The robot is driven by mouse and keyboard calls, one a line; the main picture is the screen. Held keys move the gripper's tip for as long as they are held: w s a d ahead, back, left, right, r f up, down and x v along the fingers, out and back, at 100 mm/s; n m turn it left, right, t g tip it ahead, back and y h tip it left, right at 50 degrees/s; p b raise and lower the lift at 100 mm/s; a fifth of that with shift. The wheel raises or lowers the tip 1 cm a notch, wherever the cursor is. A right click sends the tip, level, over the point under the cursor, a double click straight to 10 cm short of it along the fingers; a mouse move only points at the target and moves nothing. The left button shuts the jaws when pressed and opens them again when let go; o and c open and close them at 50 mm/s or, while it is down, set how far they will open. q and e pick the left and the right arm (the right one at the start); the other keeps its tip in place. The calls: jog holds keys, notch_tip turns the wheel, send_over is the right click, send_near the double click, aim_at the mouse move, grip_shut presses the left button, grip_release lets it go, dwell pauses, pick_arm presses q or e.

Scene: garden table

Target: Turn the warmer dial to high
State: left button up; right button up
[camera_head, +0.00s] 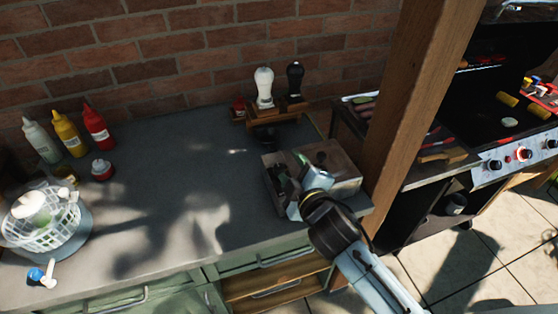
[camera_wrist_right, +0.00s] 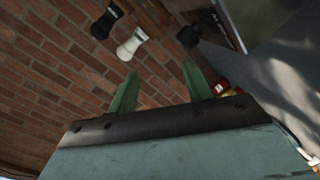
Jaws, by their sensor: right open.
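A round grey base (camera_head: 80,248), possibly the warmer, sits at the counter's left under a white basket (camera_head: 45,222). A small blue and white part (camera_head: 40,275) is at its front; I cannot tell if this is the dial or its setting. My right gripper (camera_head: 300,180) is over the wooden box at the counter's right, far from that base. In the right wrist view its green fingers (camera_wrist_right: 158,75) are apart with nothing between them, facing the brick wall. My left gripper is not in view.
A wooden box (camera_head: 345,180) is by my right gripper. White (camera_head: 264,85) and black (camera_head: 295,80) grinders stand at the back. Several sauce bottles (camera_head: 68,133) stand at back left. A wooden post (camera_head: 415,90) and a grill with knobs (camera_head: 522,154) are at right. The counter's middle is clear.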

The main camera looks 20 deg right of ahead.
jog(key=w+a+r+n+t+y, duration=0.35)
jog(key=a+r+n+y, duration=0.65)
jog(key=r+n, duration=0.35)
jog(key=s+a+r+n+g+y, duration=0.1)
jog(key=a+r+n+g+y, duration=0.2)
jog(key=a+n+g+y, duration=0.8)
jog(key=n+g+h, duration=0.8)
jog(key=n+h, duration=1.4)
jog(key=n, duration=0.4)
send_over(279, 166)
notch_tip(279, 166, down, 8)
notch_tip(279, 166, down, 12)
jog(key=p, duration=0.2)
jog(key=shift+f+p, duration=0.1)
jog(key=shift+p, duration=0.2)
